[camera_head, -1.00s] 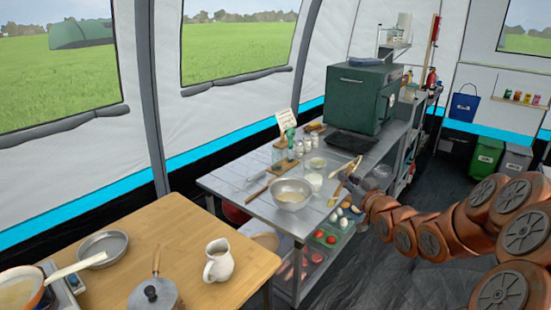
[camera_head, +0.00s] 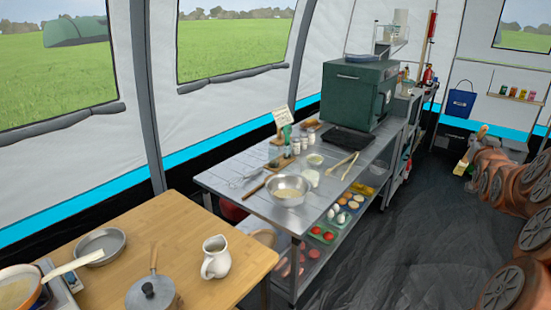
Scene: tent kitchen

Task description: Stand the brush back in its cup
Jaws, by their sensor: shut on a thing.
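The brush (camera_head: 461,167) is at the right, in front of the far shelves, with its pale bristles down and its wooden handle slanting up to the right. My gripper (camera_head: 474,151) is shut on the brush around the handle and holds it in the air, well right of the steel table (camera_head: 230,187). My arm hides part of the gripper, and its fingers are small in this view. I cannot tell which vessel is the brush's cup; a small white vessel (camera_head: 308,178) stands behind the mixing bowl.
The steel table bears a mixing bowl (camera_head: 289,190), wooden tongs (camera_head: 343,166), a whisk (camera_head: 244,179), several jars and a green oven (camera_head: 352,95). A wooden table (camera_head: 215,297) with a white jug (camera_head: 215,258) is nearer. The dark floor between the steel table and my arm is clear.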

